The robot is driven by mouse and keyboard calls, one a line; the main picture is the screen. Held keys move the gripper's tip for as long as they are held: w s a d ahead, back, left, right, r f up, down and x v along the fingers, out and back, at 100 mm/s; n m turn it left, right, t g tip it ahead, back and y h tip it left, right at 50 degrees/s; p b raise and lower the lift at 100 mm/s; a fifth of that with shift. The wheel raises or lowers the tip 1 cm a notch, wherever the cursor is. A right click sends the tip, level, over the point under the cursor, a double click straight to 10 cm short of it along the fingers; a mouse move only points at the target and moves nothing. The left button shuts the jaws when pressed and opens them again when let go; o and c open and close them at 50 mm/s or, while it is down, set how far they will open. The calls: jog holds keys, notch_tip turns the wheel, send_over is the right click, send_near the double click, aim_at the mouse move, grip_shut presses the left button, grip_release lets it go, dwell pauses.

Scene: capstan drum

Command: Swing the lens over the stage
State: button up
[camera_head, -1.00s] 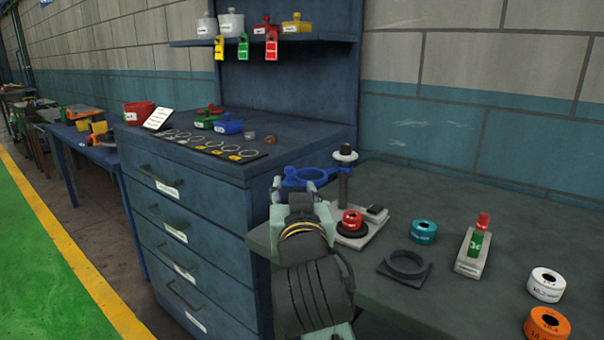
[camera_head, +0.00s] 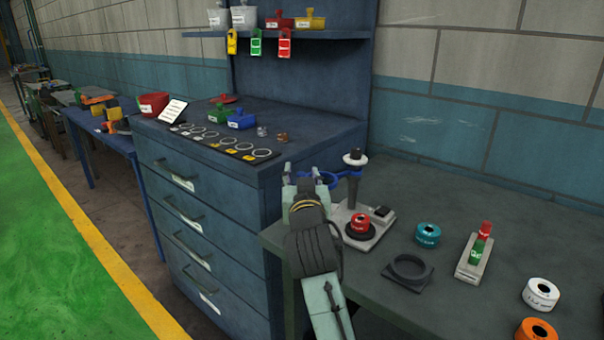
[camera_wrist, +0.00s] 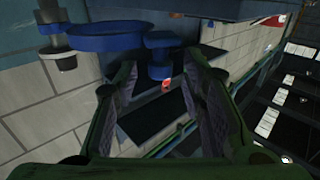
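The blue lens arm (camera_head: 342,178) reaches left from an upright post (camera_head: 353,192) with a white collar. Its ring end is mostly hidden behind my gripper (camera_head: 304,180) in the head view. The wrist view shows a large blue disc (camera_wrist: 105,37) and a smaller blue knob (camera_wrist: 160,42) beside it. My gripper's fingers (camera_wrist: 160,68) are spread apart with nothing between them; the knob is just beyond the tips, roughly centred. The stage (camera_head: 360,232) is a dark round seat on a pale base, with a red ring-shaped part (camera_head: 360,221) on it.
A blue drawer cabinet (camera_head: 215,215) is close on the left.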

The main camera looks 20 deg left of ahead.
jog(key=shift+c, duration=0.2)
grip_shut()
dwell(0.3)
dwell(0.4)
